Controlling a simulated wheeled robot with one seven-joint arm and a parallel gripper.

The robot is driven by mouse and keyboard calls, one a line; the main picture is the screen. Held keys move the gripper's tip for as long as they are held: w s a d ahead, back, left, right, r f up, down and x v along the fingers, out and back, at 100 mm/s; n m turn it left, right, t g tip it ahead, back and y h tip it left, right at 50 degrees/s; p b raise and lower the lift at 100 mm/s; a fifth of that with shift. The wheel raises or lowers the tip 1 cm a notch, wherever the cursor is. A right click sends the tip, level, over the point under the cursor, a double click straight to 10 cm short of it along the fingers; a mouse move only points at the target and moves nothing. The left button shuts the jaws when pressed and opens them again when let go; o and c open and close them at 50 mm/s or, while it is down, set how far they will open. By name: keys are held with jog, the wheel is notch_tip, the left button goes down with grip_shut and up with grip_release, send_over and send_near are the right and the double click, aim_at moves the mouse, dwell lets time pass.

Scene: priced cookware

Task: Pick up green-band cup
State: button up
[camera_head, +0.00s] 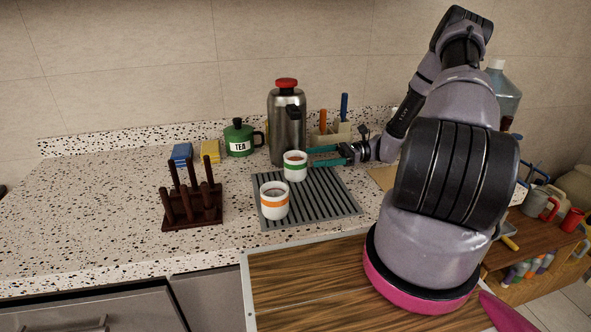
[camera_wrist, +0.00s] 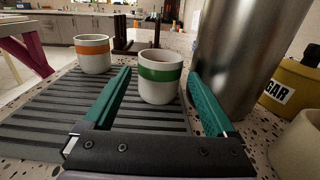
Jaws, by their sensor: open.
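The green-band cup (camera_head: 295,166) is white with a green stripe and stands upright at the back of a dark ribbed mat (camera_head: 325,197) on the counter. It also shows in the wrist view (camera_wrist: 160,77), between and slightly beyond the tips of my gripper's teal fingers. My gripper (camera_head: 312,157) is open and empty, reaching in from the right, low over the mat. In the wrist view my gripper (camera_wrist: 160,85) has one finger on each side of the cup's near side. I cannot tell whether either finger touches it.
An orange-band cup (camera_head: 274,201) stands nearer the front of the mat. A steel flask (camera_head: 287,128) with a red lid stands close behind the green-band cup, near one finger. A dark peg rack (camera_head: 192,207) and a green tea canister (camera_head: 239,140) are to the left.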

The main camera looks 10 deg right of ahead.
aim_at(284, 159)
jog(key=a, duration=0.7)
jog(key=shift+a+r, duration=0.15)
jog(key=shift+a, duration=0.05)
jog(key=c, duration=1.4)
jog(key=shift+r, duration=0.2)
jog(key=shift+r, duration=1.6)
jog(key=s, duration=1.7)
jog(key=shift+s, duration=0.3)
